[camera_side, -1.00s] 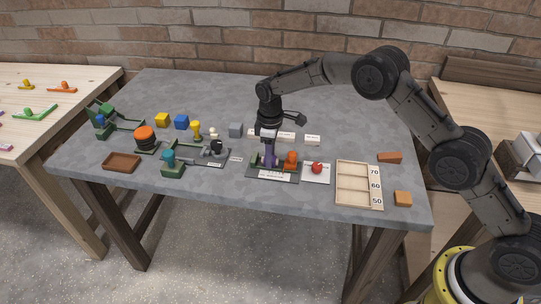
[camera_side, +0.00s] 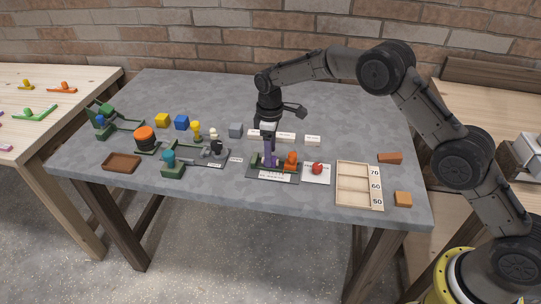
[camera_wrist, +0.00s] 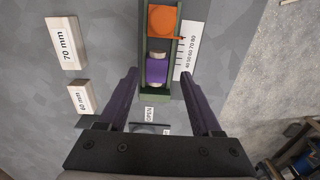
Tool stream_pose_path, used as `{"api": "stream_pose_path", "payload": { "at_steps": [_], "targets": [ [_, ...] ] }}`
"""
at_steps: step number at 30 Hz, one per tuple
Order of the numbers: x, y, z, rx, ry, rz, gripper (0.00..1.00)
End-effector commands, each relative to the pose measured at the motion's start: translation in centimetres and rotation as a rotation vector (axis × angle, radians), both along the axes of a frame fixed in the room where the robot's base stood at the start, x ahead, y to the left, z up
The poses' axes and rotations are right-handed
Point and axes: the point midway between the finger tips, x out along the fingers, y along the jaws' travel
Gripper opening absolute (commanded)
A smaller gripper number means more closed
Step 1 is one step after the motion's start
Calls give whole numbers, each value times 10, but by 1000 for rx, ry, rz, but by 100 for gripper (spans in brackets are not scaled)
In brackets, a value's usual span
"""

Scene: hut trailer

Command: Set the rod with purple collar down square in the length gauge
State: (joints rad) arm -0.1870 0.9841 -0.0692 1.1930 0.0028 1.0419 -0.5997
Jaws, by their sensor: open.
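The length gauge (camera_wrist: 145,98) is a green channel with an orange block (camera_wrist: 162,20) at its far end and a red pointer over a scale strip (camera_wrist: 189,50). In the side view my gripper (camera_side: 270,163) is above the gauge, and the rod is hard to make out.
Blocks marked 70 mm (camera_wrist: 70,43) and 60 mm (camera_wrist: 82,97) stand left of the gauge in the wrist view. In the side view, a white card with a red knob (camera_side: 317,169) and a wooden sorting tray (camera_side: 340,200) are to the right. The table behind is mostly clear.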

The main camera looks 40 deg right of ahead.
Motion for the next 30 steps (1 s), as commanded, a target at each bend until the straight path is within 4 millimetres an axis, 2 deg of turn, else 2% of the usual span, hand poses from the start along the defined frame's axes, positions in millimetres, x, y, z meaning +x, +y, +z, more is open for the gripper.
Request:
{"api": "stream_pose_path", "payload": {
  "at_steps": [3,9,15,26,29,30],
  "targets": [
    [2,-1,31,1,-9,0,66],
    [3,-2,70,0,-10,0,66],
    [3,-2,91,-1,-9,0,66],
    [1,-4,102,0,-13,-7,66],
    [-8,-9,121,4,-34,-34,66],
    [-14,-13,134,7,-47,-52,66]
  ]
}}
